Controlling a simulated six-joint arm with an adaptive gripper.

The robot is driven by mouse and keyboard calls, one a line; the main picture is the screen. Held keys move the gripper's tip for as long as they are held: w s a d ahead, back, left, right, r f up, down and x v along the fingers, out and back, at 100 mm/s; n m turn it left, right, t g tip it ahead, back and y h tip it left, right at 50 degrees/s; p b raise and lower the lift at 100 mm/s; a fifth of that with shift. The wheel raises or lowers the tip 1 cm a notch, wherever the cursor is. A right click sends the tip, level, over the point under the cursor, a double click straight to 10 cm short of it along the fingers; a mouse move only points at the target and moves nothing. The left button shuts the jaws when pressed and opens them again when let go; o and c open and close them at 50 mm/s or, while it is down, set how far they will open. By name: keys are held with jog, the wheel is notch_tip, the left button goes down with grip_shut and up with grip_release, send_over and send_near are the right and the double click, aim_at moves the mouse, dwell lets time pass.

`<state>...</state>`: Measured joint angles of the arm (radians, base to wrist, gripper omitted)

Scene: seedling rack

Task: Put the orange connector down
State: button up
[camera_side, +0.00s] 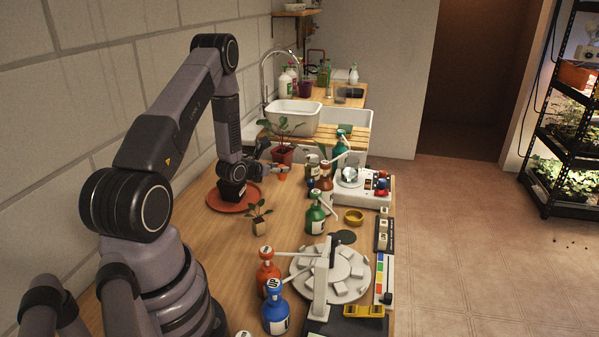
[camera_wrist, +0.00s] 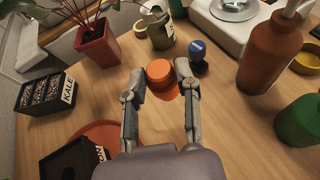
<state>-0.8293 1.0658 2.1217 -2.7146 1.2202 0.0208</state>
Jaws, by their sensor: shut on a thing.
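The orange connector (camera_wrist: 160,75) is a short round orange piece between my fingertips in the wrist view. My gripper (camera_wrist: 158,88) is shut on it, one finger on each side. In the side view the connector (camera_side: 282,176) is a small orange spot at the tip of my gripper (camera_side: 280,172), above the far part of the wooden table. I cannot tell whether its underside touches the table.
A red pot with a plant (camera_wrist: 97,45) stands beyond on the left. A black KALE tray (camera_wrist: 46,93) is left. A blue-topped bottle (camera_wrist: 198,55), green jar (camera_wrist: 158,32) and brown bottle (camera_wrist: 268,55) stand ahead and right. Bare wood (camera_wrist: 225,115) lies right of my gripper.

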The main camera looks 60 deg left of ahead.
notch_tip(320, 180, down, 8)
jog(key=shift+f, duration=0.15)
dwell(0.4)
jog(key=o, duration=0.8)
jog(key=shift+f, duration=0.1)
jog(key=shift+o, duration=0.2)
